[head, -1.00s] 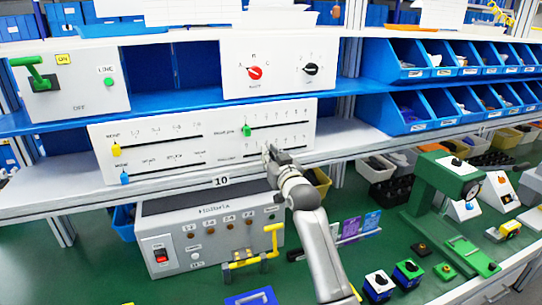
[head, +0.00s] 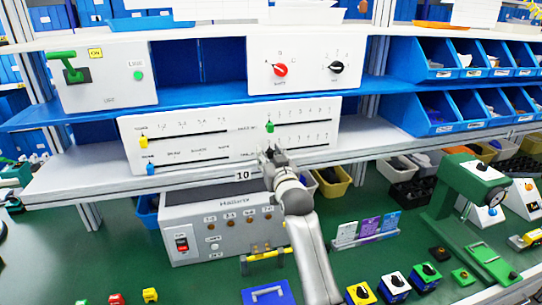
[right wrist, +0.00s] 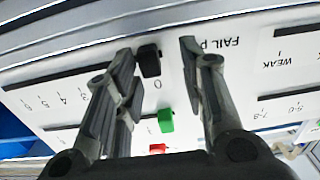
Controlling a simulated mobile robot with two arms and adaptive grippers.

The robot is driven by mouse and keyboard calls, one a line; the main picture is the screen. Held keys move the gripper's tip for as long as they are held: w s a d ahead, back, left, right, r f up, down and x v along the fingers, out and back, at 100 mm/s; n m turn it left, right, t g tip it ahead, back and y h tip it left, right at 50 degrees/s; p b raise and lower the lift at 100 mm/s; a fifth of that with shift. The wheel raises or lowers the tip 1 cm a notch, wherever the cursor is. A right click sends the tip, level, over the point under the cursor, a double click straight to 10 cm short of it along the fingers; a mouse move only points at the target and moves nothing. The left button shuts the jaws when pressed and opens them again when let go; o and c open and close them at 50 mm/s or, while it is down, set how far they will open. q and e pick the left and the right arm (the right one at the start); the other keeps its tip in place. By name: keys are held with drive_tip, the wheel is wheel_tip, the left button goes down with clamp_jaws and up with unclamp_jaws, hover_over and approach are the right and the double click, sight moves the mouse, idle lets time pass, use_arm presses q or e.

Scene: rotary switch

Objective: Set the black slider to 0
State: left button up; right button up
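The black slider (right wrist: 149,62) shows in the right wrist view beside the printed 0, at the end of its slot; that view is upside down. My right gripper (right wrist: 160,70) is open around it. The slider is close to the left finger in that view, with a clear gap to the right finger. In the head view my right gripper (head: 268,155) is at the lower right slot of the white slider panel (head: 225,140), below the green slider (head: 270,126), and hides the black slider. My left gripper is not in view.
A yellow slider (head: 144,140) and a blue slider (head: 151,169) are at the panel's left. Above is a white panel with red (head: 280,70) and black knobs (head: 337,67). A grey control box (head: 225,222) stands below the shelf edge. Blue bins (head: 425,110) are at right.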

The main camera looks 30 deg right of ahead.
drive_tip(key=shift+d, duration=0.15)
drive_tip(key=shift+s, duration=0.2)
drive_tip(key=v, duration=1.1)
drive_tip(key=shift+s+a, duration=0.25)
drive_tip(key=shift+s, duration=0.05)
drive_tip(key=shift+f, duration=0.1)
